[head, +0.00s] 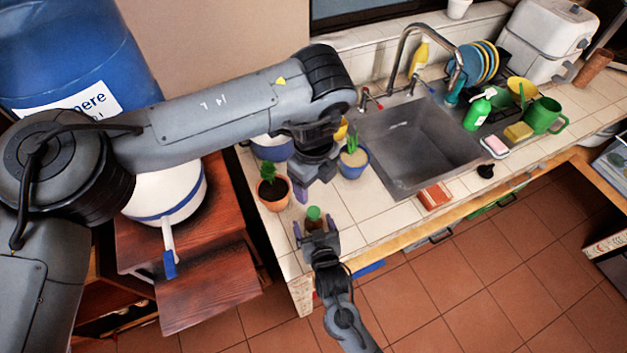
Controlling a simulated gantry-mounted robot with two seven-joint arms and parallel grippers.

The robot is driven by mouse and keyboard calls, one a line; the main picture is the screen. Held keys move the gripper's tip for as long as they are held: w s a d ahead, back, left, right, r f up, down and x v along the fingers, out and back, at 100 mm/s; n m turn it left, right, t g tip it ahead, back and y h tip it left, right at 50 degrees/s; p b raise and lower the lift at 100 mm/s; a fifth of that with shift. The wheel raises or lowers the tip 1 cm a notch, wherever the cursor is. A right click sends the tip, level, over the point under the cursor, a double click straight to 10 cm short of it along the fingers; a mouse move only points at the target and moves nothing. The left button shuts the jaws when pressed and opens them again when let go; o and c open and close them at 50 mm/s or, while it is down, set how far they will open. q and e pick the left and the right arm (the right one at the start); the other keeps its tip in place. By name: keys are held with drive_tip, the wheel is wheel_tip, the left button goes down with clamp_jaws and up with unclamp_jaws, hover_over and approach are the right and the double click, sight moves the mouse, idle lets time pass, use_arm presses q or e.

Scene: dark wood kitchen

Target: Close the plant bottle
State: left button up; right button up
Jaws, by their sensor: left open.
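A small bottle with a green cap (313,213) and a brownish body (315,226) stands at the front left part of the tiled counter. The cap appears to be on top of the bottle; whether it is tight cannot be seen. My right gripper (316,231) comes from below, with one purple finger on each side of the bottle. Its palm hides the lower part, and I cannot tell whether the fingers press on it. My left gripper (311,187) is open and points down, behind and above the bottle, apart from the cap.
A potted plant (272,190) stands left of the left gripper, and a blue pot with a plant (353,160) stands right of it. The sink (415,140) is further right, with a red-brown sponge or brick (434,196) before it. Bare tiles (370,208) lie right of the bottle.

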drive_tip(key=shift+s, duration=0.1)
drive_tip(key=v, duration=1)
drive_tip(key=shift+s+p, duration=0.3)
drive_tip(key=shift+p, duration=0.15)
drive_tip(key=shift+r, duration=0.15)
